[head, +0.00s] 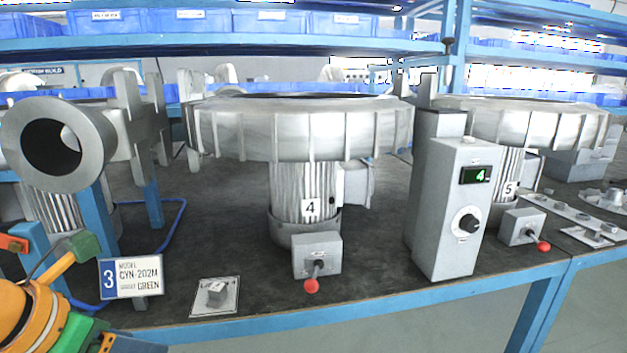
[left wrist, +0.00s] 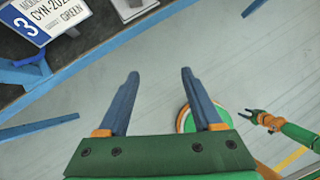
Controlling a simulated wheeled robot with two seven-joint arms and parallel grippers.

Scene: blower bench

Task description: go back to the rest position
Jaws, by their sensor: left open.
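My left gripper (left wrist: 158,73) is open in the left wrist view. Its two blue-grey fingers stand apart with nothing between them, over bare floor beyond the bench's front edge. In the head view, the orange and green end of my left arm is at the lower left corner, beside the plate marked 3 CYN-202M GREEN (head: 131,278). Only part of that gripper shows there, cut by the bottom edge. My right gripper (left wrist: 258,117) is small at the right of the left wrist view, over the floor; its jaw opening is too small to judge. It is not in the head view.
The bench (head: 385,292) has a blue front rail. On it stand blower 4 (head: 300,130), a grey box with a display (head: 455,210), red-knobbed switches (head: 317,256) and blower 5 (head: 525,125). A grey funnel-mouthed duct (head: 90,140) is at left. Floor in front is clear.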

